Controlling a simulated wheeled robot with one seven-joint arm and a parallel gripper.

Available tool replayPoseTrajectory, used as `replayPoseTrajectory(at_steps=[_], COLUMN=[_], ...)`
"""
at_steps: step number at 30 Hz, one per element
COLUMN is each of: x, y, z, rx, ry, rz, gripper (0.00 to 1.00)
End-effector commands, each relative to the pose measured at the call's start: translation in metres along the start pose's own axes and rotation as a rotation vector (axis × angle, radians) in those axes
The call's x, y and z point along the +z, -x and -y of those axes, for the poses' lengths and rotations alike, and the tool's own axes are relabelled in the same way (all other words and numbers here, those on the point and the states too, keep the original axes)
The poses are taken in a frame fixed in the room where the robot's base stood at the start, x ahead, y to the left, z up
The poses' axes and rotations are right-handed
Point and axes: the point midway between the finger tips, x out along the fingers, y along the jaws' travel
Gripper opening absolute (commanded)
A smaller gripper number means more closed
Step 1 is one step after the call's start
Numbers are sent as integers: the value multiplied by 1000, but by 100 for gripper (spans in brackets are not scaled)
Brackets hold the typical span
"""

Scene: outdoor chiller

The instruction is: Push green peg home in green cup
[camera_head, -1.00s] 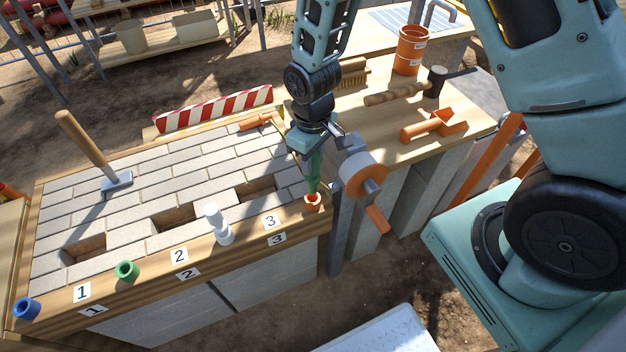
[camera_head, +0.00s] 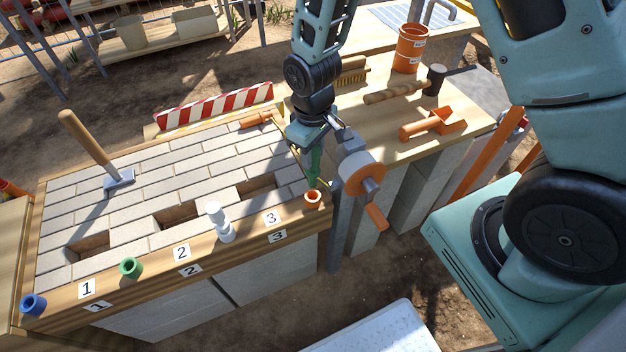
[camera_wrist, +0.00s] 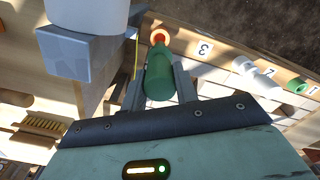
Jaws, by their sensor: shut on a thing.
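My gripper (camera_head: 315,158) is shut on the green peg (camera_head: 314,172), which hangs roughly upright at the right end of the wooden ledge. The peg also shows between the fingers in the wrist view (camera_wrist: 159,76). Its lower end is at the orange cup (camera_head: 313,197); I cannot tell whether it is inside or just above it. The orange cup also shows beyond the peg in the wrist view (camera_wrist: 159,36). The green cup (camera_head: 131,268) stands on the ledge at the left, between labels 1 and 2, and looks empty.
A white peg (camera_head: 220,222) stands on the ledge between labels 2 and 3. A blue cup (camera_head: 33,304) is at the left end. An orange reel (camera_head: 361,172) is close right of my gripper.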

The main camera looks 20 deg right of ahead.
Motion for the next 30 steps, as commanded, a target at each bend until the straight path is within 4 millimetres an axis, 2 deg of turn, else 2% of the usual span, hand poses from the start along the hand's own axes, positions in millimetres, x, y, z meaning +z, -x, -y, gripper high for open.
replayPoseTrajectory(at_steps=[1,3,30], x=[0,0,0], y=[12,20,119], z=[0,0,0], rx=[0,0,0], ry=[0,0,0], rz=[-1,-1,0], gripper=[0,0,0])
